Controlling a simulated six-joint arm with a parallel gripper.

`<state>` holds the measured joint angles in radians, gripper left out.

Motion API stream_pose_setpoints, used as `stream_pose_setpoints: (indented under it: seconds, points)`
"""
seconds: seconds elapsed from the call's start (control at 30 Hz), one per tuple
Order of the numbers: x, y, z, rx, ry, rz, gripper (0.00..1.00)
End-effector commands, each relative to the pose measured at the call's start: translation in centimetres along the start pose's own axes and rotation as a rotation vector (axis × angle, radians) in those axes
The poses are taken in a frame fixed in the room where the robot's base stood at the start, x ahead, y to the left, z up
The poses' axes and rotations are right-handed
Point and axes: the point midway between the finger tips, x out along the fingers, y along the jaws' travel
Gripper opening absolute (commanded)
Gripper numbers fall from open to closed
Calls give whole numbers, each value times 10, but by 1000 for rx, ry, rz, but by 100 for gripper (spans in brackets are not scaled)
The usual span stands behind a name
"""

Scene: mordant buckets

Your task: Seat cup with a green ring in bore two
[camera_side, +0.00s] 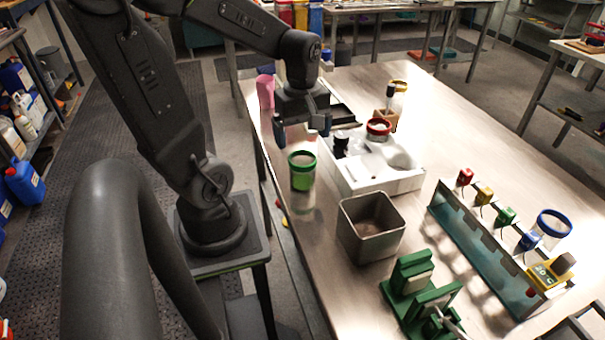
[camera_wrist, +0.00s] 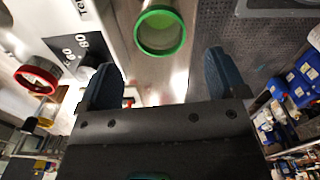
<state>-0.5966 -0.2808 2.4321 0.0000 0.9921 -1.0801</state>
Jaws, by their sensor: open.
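The cup with a green ring (camera_side: 302,172) is a clear cup with a green band at its rim. It stands upright on the table near its left edge, and its ring (camera_wrist: 160,32) shows at the top of the wrist view. My gripper (camera_side: 303,128) is open and empty, behind and above the cup in the side view. In the wrist view the cup lies beyond the open fingers (camera_wrist: 165,78), apart from them. A long rack (camera_side: 490,250) with red, yellow, green and blue tags stands at the right. I cannot tell which place is bore two.
A square grey metal bin (camera_side: 371,245) stands in front of the cup. A blue-ringed cup (camera_side: 552,226) is at the rack. A green stand (camera_side: 415,285) is at the front.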

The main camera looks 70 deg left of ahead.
Motion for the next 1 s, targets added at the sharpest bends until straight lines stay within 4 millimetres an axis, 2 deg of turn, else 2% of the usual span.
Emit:
stream_pose_setpoints:
  seconds: [0.1,0.33,0.6,0.93,1.0]
  points:
    - [17,0,0,2,-1,-2,90]
    - [32,0,1,3,-1,-2,90]
    - [69,0,3,3,-1,-3,90]
    - [76,0,3,3,1,0,90]
    - [75,0,3,3,1,0,84]
